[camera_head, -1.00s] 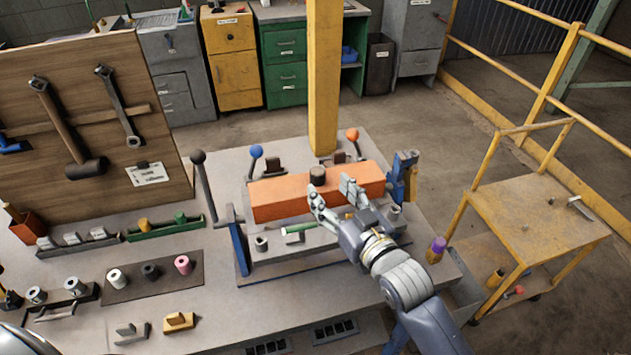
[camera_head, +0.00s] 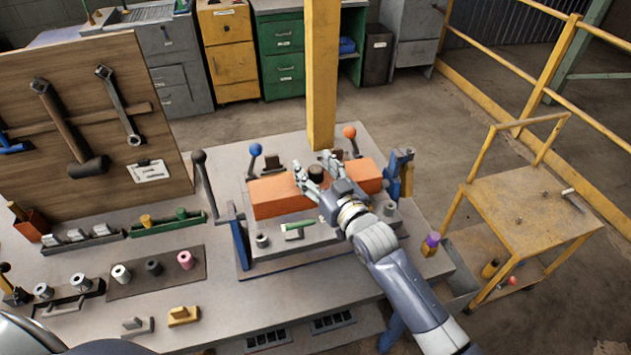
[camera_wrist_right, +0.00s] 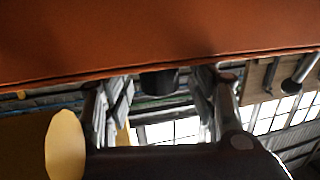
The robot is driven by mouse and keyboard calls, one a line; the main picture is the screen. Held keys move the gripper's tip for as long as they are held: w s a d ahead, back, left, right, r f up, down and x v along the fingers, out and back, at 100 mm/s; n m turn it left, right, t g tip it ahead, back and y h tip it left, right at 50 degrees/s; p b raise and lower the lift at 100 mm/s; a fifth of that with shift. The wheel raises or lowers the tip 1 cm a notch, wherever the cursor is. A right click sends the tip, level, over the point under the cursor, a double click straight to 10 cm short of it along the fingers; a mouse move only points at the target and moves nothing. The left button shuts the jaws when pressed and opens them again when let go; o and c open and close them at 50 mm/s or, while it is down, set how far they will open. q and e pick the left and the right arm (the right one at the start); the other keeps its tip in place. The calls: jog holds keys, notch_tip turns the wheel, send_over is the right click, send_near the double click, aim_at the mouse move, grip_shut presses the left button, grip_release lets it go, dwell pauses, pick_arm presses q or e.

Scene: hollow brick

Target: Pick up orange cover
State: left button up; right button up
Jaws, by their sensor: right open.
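The orange cover (camera_head: 272,198) is a long block-shaped piece lying across the fixture on the workbench. A short dark round knob (camera_head: 316,171) stands on its top. My right gripper (camera_head: 314,176) is open over the cover, with its fingers on either side of the knob. In the right wrist view the cover (camera_wrist_right: 150,35) fills the top of the picture. The knob (camera_wrist_right: 159,82) shows between the spread fingers of the gripper (camera_wrist_right: 160,95); I cannot tell whether they touch it. My arm hides part of the cover's front. My left gripper is not in view.
Levers with a blue ball (camera_head: 256,150) and an orange ball (camera_head: 349,132) stand behind the cover. A dark-knobbed lever (camera_head: 199,157) rises at its left, and a blue clamp (camera_head: 392,165) stands at its right. A green-handled piece (camera_head: 298,226) lies in front.

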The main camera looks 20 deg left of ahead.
grip_shut()
